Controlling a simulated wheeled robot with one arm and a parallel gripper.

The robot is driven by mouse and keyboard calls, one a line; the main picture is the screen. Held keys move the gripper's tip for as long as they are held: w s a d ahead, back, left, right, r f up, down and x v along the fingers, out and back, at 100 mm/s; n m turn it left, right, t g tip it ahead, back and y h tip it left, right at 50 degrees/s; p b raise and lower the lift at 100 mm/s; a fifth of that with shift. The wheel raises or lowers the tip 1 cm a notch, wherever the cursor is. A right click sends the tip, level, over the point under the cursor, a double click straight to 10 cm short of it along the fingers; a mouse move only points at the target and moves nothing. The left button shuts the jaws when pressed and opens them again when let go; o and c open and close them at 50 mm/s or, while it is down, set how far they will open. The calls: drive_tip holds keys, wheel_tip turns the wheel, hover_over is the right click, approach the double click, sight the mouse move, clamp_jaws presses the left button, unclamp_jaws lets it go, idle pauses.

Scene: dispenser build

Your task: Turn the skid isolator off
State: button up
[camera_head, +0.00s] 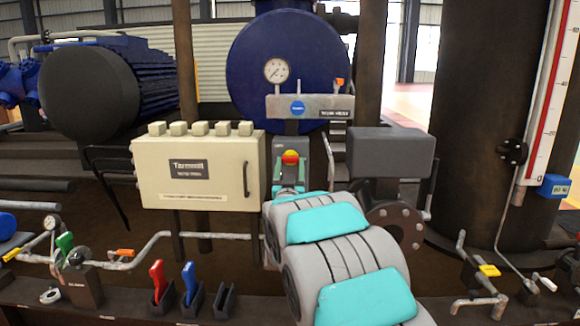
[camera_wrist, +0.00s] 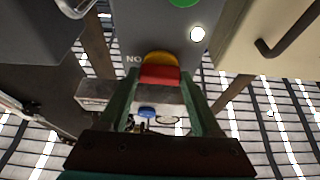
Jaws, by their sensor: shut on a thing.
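The skid isolator's grey box (camera_head: 305,150) stands just right of the cream cabinet, with a red and yellow knob (camera_head: 290,157) on its front. In the wrist view, the red and yellow knob (camera_wrist: 160,72) sits between the green fingers of my gripper (camera_wrist: 160,78), which is shut on it. Part of a label reading "NO" (camera_wrist: 133,59) shows on the grey panel beside the knob. The head view shows my gripper (camera_head: 289,180) just below the knob, partly hidden by my arm. I cannot tell the knob's exact setting.
The cream cabinet (camera_head: 190,190) with a black handle is close on the left. A grey actuator box (camera_head: 390,153) over a flanged valve is on the right. A red lever (camera_head: 157,281) and a blue lever (camera_head: 190,282) stand at the front left. A pressure gauge (camera_head: 277,70) is behind.

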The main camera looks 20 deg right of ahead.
drive_tip(key=shift+f+n+y, duration=0.1)
drive_tip(key=shift+n+y, duration=0.3)
drive_tip(key=shift+n, duration=0.2)
drive_tip(key=n, duration=0.1)
drive_tip(key=n+y+b, duration=0.1)
drive_tip(key=n, duration=0.2)
drive_tip(key=shift+s+d+t+y+b, duration=0.1)
drive_tip(key=shift+d+t+y+b, duration=0.2)
drive_tip(key=shift+t+y, duration=0.1)
drive_tip(key=n+y, duration=0.2)
drive_tip(key=n, duration=0.2)
drive_tip(key=shift+r+b, duration=0.2)
drive_tip(key=shift+b, duration=0.1)
drive_tip(key=n+y, duration=0.1)
drive_tip(key=n, duration=0.2)
drive_tip(key=shift+d+n+y, duration=0.1)
drive_tip(key=shift+n+y, duration=0.2)
drive_tip(key=n, duration=0.2)
drive_tip(key=n+g+y+p, duration=0.1)
drive_tip(key=n, duration=0.1)
drive_tip(key=n+g+y+p, duration=0.1)
drive_tip(key=n, duration=0.1)
drive_tip(key=shift+s+d+r, duration=0.1)
drive_tip(key=shift+r, duration=0.25)
drive_tip(key=shift+n+g+y+p, duration=0.3)
drive_tip(key=shift+n+g+p, duration=0.65)
drive_tip(key=shift+n, duration=0.95)
drive_tip(key=shift+f+t, duration=0.1)
drive_tip(key=shift+t, duration=0.15)
